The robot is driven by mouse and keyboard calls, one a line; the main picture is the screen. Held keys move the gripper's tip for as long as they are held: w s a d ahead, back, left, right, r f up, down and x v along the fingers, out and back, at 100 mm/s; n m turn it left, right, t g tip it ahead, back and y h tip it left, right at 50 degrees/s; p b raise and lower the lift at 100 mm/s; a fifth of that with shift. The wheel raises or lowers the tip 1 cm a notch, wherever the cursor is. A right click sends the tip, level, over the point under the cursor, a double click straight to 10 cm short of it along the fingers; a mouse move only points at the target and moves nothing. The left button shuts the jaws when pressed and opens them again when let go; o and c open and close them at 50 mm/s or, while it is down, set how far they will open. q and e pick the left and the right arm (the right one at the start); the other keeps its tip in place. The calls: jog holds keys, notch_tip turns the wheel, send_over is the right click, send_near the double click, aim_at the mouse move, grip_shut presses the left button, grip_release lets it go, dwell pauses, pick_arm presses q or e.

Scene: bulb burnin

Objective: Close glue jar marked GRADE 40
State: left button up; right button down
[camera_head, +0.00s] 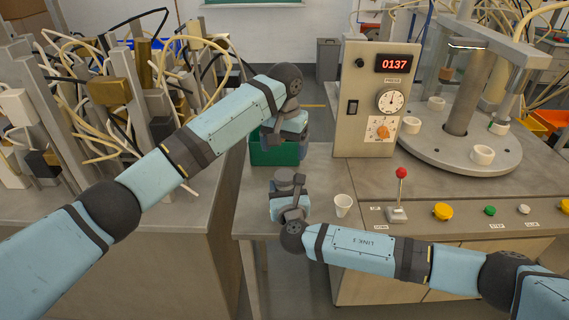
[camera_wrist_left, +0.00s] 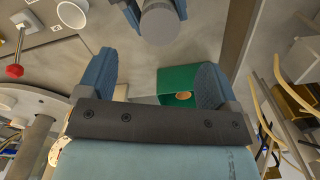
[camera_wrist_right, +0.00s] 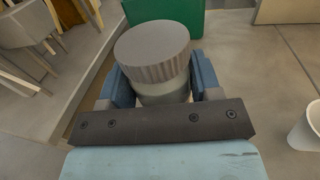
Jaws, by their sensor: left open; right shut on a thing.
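A glue jar with a ribbed grey lid (camera_wrist_right: 153,45) and a paler body (camera_wrist_right: 164,92) is between the fingers of my right gripper (camera_wrist_right: 161,78), which is shut on it. The lid sits on top of the jar. The jar's lid also shows in the head view (camera_head: 284,177) and at the top of the left wrist view (camera_wrist_left: 160,22). No GRADE 40 marking is readable. My left gripper (camera_wrist_left: 158,72) is open and empty, apart from the jar. In the head view my left gripper (camera_head: 283,137) is beyond the jar, by the green box.
The green box (camera_head: 275,154) stands at the bench's back left, with a small round tan thing (camera_wrist_left: 183,96) inside. A white cup (camera_head: 343,204) stands right of the jar. A red-knobbed lever (camera_head: 401,190) and a control panel (camera_head: 370,100) are farther right. Bench around the cup is clear.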

pick_arm(q)
notch_tip(320, 180, up, 4)
jog(key=shift+f, duration=0.15)
pick_arm(e)
jog(key=shift+c, duration=1.1)
grip_release()
jog(key=s+d, duration=0.2)
jog(key=s, duration=1.1)
jog(key=shift+s, duration=0.3)
jog(key=shift+d, duration=0.1)
